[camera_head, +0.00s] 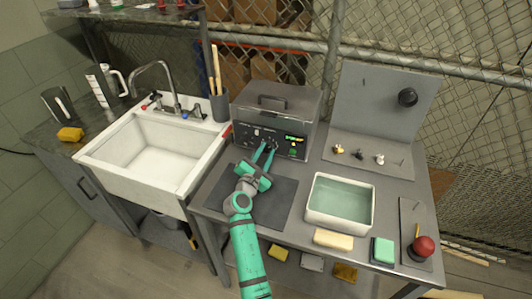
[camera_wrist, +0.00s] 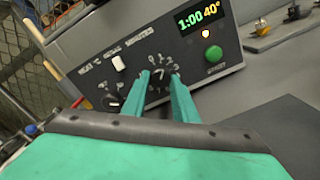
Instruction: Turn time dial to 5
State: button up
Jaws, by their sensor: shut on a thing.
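The machine (camera_head: 278,108) is a grey box with a lid handle and a dark front panel, at the back of the table. My gripper (camera_head: 266,148) reaches its front panel in the head view. In the wrist view, my gripper's green fingers (camera_wrist: 165,78) are shut on the time dial (camera_wrist: 160,74), a dark knob under the word MINUTES, mostly hidden between them. Numbers ring the dial, but its pointer is too hidden to read. The display (camera_wrist: 201,14) reads 1:00 and 40°. A green start button (camera_wrist: 212,54) is right of the dial. A second knob (camera_wrist: 112,103) and a white switch (camera_wrist: 120,63) are left.
A dark mat (camera_head: 280,203) lies under my arm. A tub of liquid (camera_head: 340,227) stands to the right, with a sponge (camera_head: 333,240) in front. A white sink (camera_head: 106,170) is at left. A grey panel stand (camera_head: 372,130) with small fittings is at right.

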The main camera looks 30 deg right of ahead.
jog(key=shift+m, duration=0.3)
jog(key=o, duration=1.1)
jog(key=v, duration=1.1)
